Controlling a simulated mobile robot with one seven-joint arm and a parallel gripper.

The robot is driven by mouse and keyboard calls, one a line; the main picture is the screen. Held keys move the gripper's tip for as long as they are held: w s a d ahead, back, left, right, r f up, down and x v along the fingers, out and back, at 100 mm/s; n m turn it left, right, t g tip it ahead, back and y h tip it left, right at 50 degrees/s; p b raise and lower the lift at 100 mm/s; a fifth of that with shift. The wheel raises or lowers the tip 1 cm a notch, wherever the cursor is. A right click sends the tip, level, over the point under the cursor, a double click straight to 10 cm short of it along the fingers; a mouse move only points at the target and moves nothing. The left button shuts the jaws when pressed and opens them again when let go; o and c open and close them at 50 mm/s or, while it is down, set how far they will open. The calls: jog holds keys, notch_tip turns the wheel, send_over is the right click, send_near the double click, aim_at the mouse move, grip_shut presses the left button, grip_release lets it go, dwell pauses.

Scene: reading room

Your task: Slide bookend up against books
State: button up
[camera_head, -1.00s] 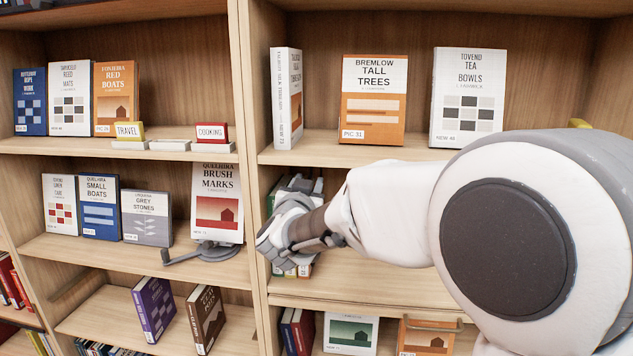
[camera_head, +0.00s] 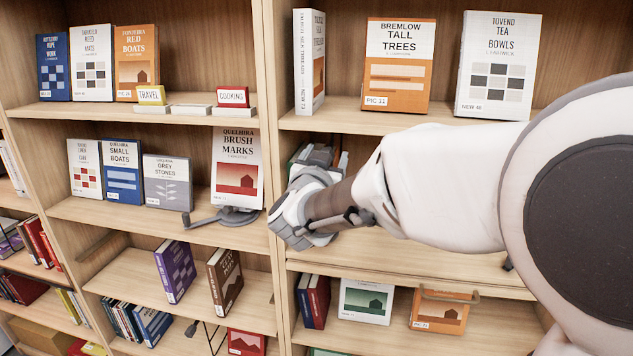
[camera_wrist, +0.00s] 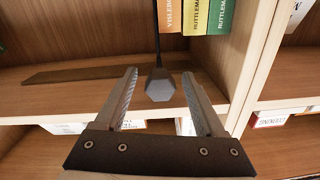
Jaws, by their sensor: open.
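In the wrist view, the bookend (camera_wrist: 160,86) shows as a thin dark upright with a grey hexagonal block at its lower front end. It appears between the two fingers of my gripper (camera_wrist: 160,98), which is open. I cannot tell whether either finger touches it. Any gap between bookend and red book is too small to judge. In the head view, my gripper (camera_head: 300,215) is at the middle shelf and hides the bookend and most of the books (camera_head: 326,156).
A flat brown strip (camera_wrist: 95,74) lies on the shelf left of the bookend. A wooden divider (camera_wrist: 258,60) stands right of the books. In the head view, a grey stand with an arm (camera_head: 222,217) is on the neighbouring shelf. Display books (camera_head: 397,65) stand above.

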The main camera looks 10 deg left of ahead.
jog(key=s, duration=1.3)
jog(key=shift+s+d+b, duration=0.15)
jog(key=shift+s+b, duration=0.15)
jog(key=shift+b, duration=0.15)
jog(key=s+d+f+g, duration=0.4)
jog(key=s+d, duration=0.2)
jog(key=d, duration=0.2)
jog(key=s+d+f+n+g, duration=0.1)
jog(key=s+d+f+g, duration=0.3)
jog(key=d, duration=0.5)
jog(key=s+d+f+g, duration=0.4)
jog(key=s+d, duration=0.4)
jog(key=shift+d, duration=0.35)
